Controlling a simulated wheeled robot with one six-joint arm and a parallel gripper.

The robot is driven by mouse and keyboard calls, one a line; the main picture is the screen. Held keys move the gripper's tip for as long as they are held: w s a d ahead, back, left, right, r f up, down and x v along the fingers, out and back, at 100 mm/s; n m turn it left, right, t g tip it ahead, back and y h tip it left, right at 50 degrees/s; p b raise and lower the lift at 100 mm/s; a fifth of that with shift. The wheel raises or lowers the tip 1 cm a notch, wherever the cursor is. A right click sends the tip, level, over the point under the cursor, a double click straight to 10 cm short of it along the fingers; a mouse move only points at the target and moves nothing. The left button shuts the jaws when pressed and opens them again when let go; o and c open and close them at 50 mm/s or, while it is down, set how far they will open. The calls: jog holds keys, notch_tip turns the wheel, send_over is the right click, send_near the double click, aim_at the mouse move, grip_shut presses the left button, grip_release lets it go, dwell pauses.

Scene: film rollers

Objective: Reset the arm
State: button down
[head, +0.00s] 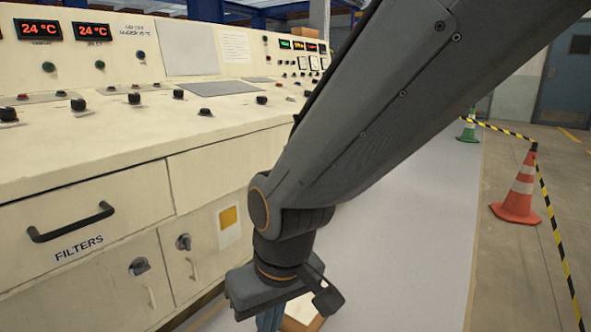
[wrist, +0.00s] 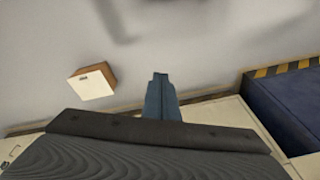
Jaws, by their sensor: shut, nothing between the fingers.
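My arm reaches down across the middle of the head view, in front of the cream control console (head: 90,150). My gripper (head: 270,320) hangs low at the bottom edge of the head view, pointing down, with its fingers mostly cut off by the frame. In the wrist view my gripper (wrist: 160,80) shows as blue-grey fingers closed together, with nothing between them. The fingers stand apart from a small box with a white face and brown sides (wrist: 92,84), to their left in that view.
The console has a FILTERS drawer (head: 90,228) with a black handle, and several knobs. A dark blue block (wrist: 290,105) lies right in the wrist view.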

jog(key=s+d+r+g, duration=0.1)
jog(key=s+d+r, duration=0.1)
jog(key=s+d, duration=0.3)
jog(key=d+r+m+h+p, duration=0.1)
jog(key=d+r+m+p, duration=0.2)
jog(key=d+r+p, duration=0.6)
jog(key=s+d+r+m+h+p, duration=0.1)
jog(key=d+r+m+p, duration=0.2)
jog(key=d+r+p, duration=0.6)
notch_tip(320, 180, up, 7)
jog(key=p, duration=1.3)
jog(key=shift+d+p, duration=0.4)
jog(key=shift+s+a, duration=0.1)
jog(key=shift+a, duration=0.05)
